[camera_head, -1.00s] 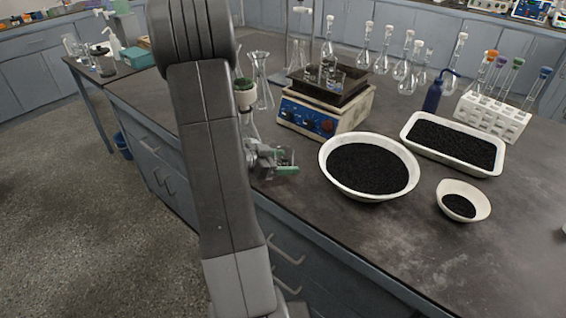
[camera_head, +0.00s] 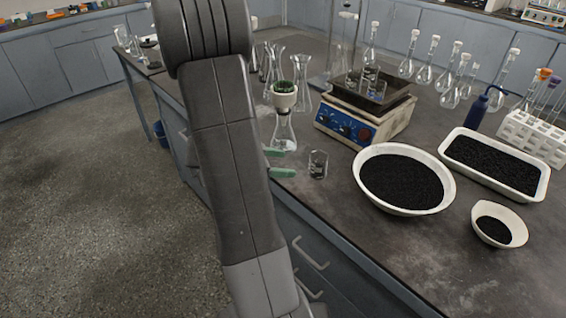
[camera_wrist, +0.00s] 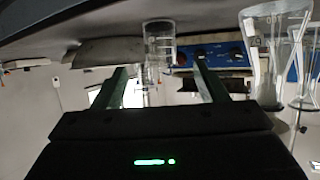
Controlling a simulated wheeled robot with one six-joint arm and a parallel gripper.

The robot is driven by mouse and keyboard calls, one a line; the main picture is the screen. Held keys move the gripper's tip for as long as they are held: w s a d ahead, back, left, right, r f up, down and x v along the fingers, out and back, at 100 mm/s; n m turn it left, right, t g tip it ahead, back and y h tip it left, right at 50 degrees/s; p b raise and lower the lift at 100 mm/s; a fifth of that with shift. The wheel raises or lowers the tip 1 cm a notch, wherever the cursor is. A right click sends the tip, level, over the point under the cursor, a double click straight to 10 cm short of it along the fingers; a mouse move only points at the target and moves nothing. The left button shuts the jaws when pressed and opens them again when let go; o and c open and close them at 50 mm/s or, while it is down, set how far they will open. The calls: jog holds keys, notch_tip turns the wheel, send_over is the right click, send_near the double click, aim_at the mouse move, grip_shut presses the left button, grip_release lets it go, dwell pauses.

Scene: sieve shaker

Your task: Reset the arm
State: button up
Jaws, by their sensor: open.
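My gripper (camera_head: 281,163) is open and empty at the bench's front edge in the head view; my arm hides its back part. Its two green fingertips point right, towards a small clear glass beaker (camera_head: 317,165) standing upright on the bench. A gap shows between fingertips and beaker. In the wrist view, which is upside down, my gripper (camera_wrist: 164,82) has its two fingers spread wide, and the beaker (camera_wrist: 160,48) appears beyond and between them.
A conical flask with a funnel (camera_head: 284,128) stands close behind my gripper. A hotplate (camera_head: 366,118), a large bowl of black grains (camera_head: 371,196), a white tray (camera_head: 545,185) and a small bowl (camera_head: 520,238) stand to the right. Open floor (camera_head: 110,220) lies left.

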aim_at(326, 158)
jog(key=b+x, duration=0.1)
jog(key=x, duration=1.1)
jog(key=shift+w+d+r, duration=0.1)
jog(key=shift+w+r, duration=0.05)
jog(key=shift+r, duration=1.7)
